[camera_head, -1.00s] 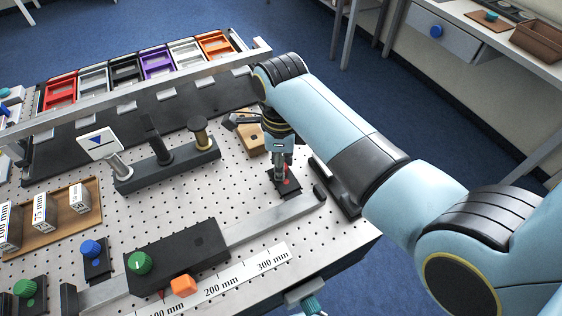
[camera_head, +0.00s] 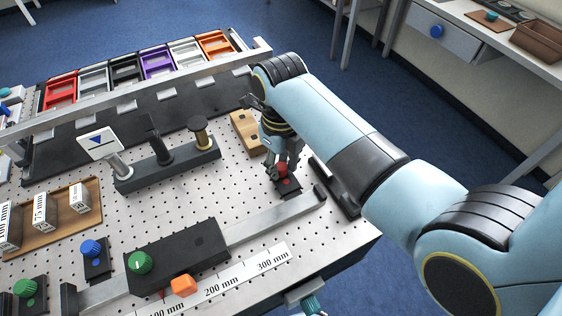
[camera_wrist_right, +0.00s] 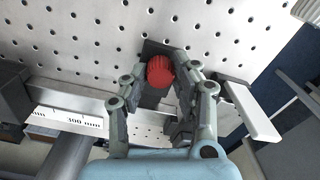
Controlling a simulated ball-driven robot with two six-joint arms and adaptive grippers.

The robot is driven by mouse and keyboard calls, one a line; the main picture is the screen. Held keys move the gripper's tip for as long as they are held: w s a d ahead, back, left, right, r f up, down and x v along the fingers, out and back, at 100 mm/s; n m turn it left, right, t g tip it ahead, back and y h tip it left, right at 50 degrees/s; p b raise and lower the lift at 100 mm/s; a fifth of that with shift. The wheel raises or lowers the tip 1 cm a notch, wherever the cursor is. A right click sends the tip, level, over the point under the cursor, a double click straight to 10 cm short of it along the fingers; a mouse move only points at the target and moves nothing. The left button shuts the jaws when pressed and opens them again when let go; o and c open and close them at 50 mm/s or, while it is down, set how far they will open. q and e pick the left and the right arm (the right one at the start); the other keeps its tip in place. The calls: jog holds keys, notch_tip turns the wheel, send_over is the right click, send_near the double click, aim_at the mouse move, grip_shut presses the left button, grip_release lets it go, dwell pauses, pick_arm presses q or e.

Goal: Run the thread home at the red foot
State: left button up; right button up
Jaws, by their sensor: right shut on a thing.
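The red foot is a small black base (camera_head: 289,187) with a ribbed red knob (camera_head: 282,170), on the perforated table right of centre. In the right wrist view the red knob (camera_wrist_right: 160,72) sits between the two finger tips. My right gripper (camera_head: 281,164) points down at the foot and is shut on the knob; it also shows in the right wrist view (camera_wrist_right: 158,84). The thread under the knob is hidden. My left gripper is not in view.
A wooden block (camera_head: 246,132) stands behind the gripper. A black rack with posts (camera_head: 168,168) is to the left. A black carriage with a green knob (camera_head: 140,262) is nearer.

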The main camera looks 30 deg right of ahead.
jog(key=o, duration=1)
jog(key=shift+r, duration=0.1)
notch_tip(320, 180, up, 12)
jog(key=shift+f, duration=0.1)
jog(key=shift+s, duration=0.1)
